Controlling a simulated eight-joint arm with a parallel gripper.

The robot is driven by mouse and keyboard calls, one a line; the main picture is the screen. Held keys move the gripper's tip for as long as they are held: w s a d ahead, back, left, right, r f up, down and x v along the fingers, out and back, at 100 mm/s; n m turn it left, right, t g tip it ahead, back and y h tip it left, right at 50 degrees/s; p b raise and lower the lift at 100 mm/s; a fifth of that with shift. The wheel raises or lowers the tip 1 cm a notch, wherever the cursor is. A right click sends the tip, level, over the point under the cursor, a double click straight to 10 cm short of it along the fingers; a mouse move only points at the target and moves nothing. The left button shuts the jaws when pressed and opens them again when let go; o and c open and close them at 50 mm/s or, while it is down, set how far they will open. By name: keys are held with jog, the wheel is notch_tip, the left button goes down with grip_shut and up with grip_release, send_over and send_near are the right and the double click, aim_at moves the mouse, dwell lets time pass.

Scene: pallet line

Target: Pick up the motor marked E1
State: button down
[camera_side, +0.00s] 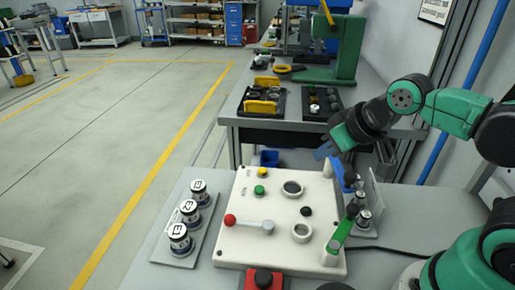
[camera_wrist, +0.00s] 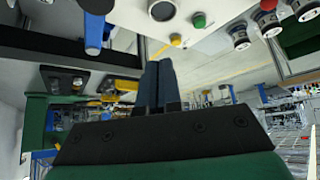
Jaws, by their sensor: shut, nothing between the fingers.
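Three silver, dark-banded motors stand upright in a row on a grey plate (camera_side: 206,238) at the left of the white panel. The near motor (camera_side: 179,238), middle motor (camera_side: 189,212) and far motor (camera_side: 199,193) have white labelled tops. The marks are turned and too small to tell surely which is E1. Motors also show at the upper right of the wrist view (camera_wrist: 240,35). My gripper (camera_side: 323,152) is above the back right of the panel, well apart from the motors. Its blue fingers (camera_wrist: 160,82) are shut and empty.
The white panel (camera_side: 235,247) has buttons, round sockets, a red-knobbed lever (camera_side: 231,220) and a green upright handle (camera_side: 341,233). Small metal parts (camera_side: 363,208) stand at its right. Black trays (camera_side: 321,105) lie on the bench behind. Open air lies above the motors.

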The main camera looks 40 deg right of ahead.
dwell(0.4)
jog(key=c, duration=0.7)
grip_release()
jog(key=shift+o, duration=0.2)
jog(key=n+g+y, duration=0.3)
jog(key=n+g, duration=0.1)
jog(key=n, duration=0.4)
send_near(179, 231)
jog(key=x, duration=0.5)
jog(key=shift+x, duration=2.9)
